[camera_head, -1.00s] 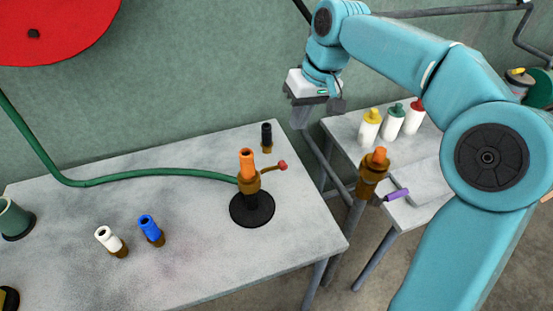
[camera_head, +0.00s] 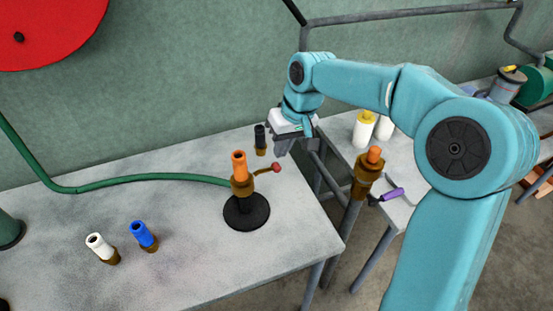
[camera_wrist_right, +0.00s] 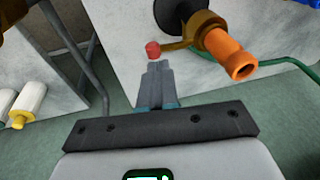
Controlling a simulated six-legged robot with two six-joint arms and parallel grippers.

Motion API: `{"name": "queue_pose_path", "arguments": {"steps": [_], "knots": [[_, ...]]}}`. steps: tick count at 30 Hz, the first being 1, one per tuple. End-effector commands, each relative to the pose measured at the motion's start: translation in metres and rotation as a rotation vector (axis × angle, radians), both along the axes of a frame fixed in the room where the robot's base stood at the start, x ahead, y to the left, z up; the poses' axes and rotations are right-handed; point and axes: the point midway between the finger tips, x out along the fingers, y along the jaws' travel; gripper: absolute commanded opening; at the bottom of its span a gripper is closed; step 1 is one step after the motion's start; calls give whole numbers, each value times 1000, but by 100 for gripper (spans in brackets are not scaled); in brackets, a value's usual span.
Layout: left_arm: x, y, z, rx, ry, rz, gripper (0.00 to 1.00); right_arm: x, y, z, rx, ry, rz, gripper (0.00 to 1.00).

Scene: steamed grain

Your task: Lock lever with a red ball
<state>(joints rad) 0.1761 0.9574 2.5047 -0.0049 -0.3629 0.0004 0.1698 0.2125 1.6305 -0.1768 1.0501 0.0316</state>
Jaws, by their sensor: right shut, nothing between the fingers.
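The lock lever is a short brass arm ending in a red ball (camera_head: 276,167). It sticks out to the right from the brass collar (camera_head: 242,187) under an orange nozzle (camera_head: 239,165) on a round black base (camera_head: 246,213). My right gripper (camera_head: 283,150) is shut and empty, pointing down just above and behind the red ball. In the right wrist view the fingertips (camera_wrist_right: 159,66) lie close to the red ball (camera_wrist_right: 152,49); I cannot tell if they touch. The orange nozzle (camera_wrist_right: 232,60) shows at right there. My left gripper is out of view.
A black-topped fitting (camera_head: 260,140) stands close to the gripper at the table's back edge. White (camera_head: 100,247) and blue (camera_head: 143,235) fittings stand at front left. A green hose (camera_head: 140,179) runs to the nozzle stand. Another orange-topped brass fitting (camera_head: 368,175) is at right, beyond the table.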

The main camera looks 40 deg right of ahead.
Motion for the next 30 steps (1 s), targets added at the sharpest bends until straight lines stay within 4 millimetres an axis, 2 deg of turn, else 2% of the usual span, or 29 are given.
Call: {"name": "queue_pose_path", "arguments": {"steps": [3,9,30], "knots": [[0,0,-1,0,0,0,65,5,3,-22,1,4,1,0],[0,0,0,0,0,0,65,10,6,-42,0,2,0,0],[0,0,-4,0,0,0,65,11,5,-50,43,-7,0,0]]}}
